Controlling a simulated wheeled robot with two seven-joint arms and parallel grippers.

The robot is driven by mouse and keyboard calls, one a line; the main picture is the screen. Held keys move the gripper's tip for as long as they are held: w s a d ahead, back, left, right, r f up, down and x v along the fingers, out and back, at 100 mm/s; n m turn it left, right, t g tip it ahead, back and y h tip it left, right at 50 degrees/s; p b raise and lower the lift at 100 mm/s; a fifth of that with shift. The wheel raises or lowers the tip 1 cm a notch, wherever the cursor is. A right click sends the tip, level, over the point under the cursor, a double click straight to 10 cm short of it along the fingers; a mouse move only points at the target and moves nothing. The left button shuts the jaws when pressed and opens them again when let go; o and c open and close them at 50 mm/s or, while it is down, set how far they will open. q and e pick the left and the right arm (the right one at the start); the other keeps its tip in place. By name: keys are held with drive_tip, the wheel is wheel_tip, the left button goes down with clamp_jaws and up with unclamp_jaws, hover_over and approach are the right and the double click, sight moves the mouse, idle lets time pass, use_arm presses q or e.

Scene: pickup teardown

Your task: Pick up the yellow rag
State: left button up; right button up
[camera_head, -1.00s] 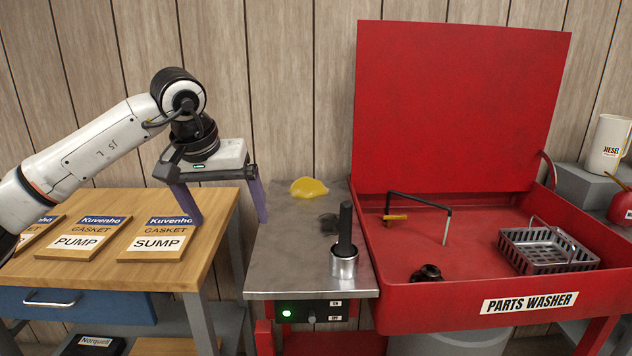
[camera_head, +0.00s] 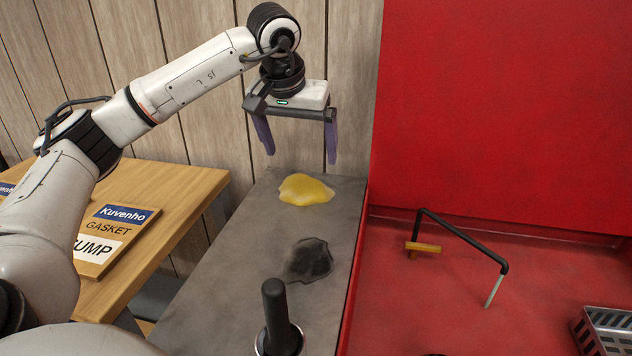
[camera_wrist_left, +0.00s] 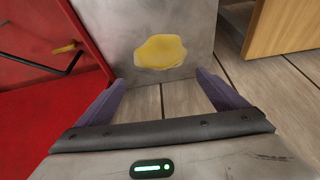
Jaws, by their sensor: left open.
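The yellow rag (camera_head: 306,190) lies crumpled and flat near the far end of the grey metal bench top in the head view. It also shows in the left wrist view (camera_wrist_left: 160,51), beyond and between the fingertips. My left gripper (camera_head: 300,160) is open and empty, its purple fingers pointing down above the far end of the bench. The fingers are apart from the rag. In the left wrist view both fingers (camera_wrist_left: 160,84) are spread wide with nothing between them. My right gripper is not in view.
A dark rag (camera_head: 309,260) lies nearer on the metal bench top (camera_head: 215,290), and a black-handled tool (camera_head: 276,310) stands in front of it. The red parts washer (camera_head: 430,310) with its raised lid borders the bench on the right. A wooden table (camera_head: 165,200) with gasket boards stands left.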

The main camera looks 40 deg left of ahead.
sight(304, 175)
use_arm(q)
drive_tip(key=x, duration=0.7)
drive_tip(key=shift+a+f, duration=0.2)
drive_tip(key=shift+f, duration=0.15)
drive_tip(key=shift+c, duration=0.5)
drive_tip(key=shift+r, duration=0.1)
drive_tip(key=c, duration=1.1)
